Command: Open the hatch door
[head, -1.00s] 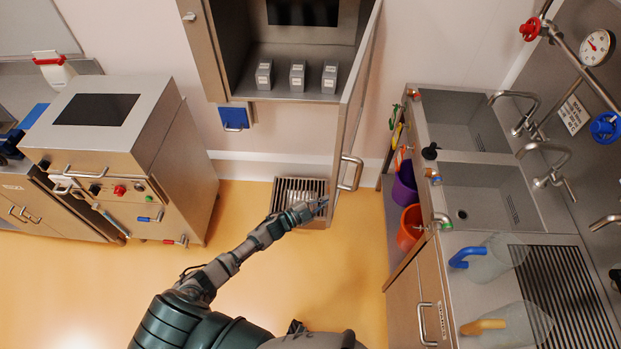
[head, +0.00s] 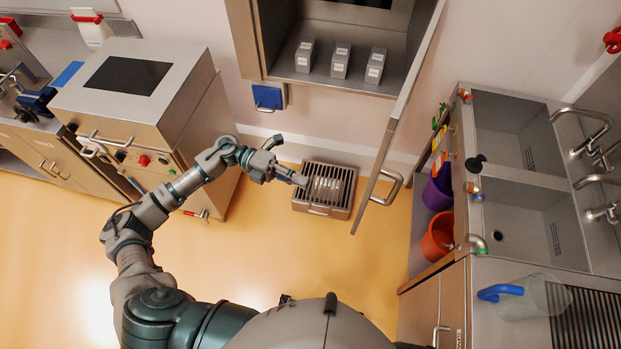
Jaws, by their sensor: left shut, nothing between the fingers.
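The hatch door (head: 404,112) of the steel wall cabinet stands open, swung out on the right side of the opening and seen nearly edge-on. Its bar handle (head: 387,187) is on the door's right face, near the lower end in the picture. My left gripper (head: 300,180) is shut and empty. It shows left of the door and handle, apart from both, in front of the floor grate. My right gripper is not in view.
The cabinet (head: 335,80) holds three small grey boxes (head: 340,61). A slatted floor grate (head: 340,205) lies below. A sink counter (head: 515,180) with buckets beside it stands right; a steel machine (head: 150,90) stands left.

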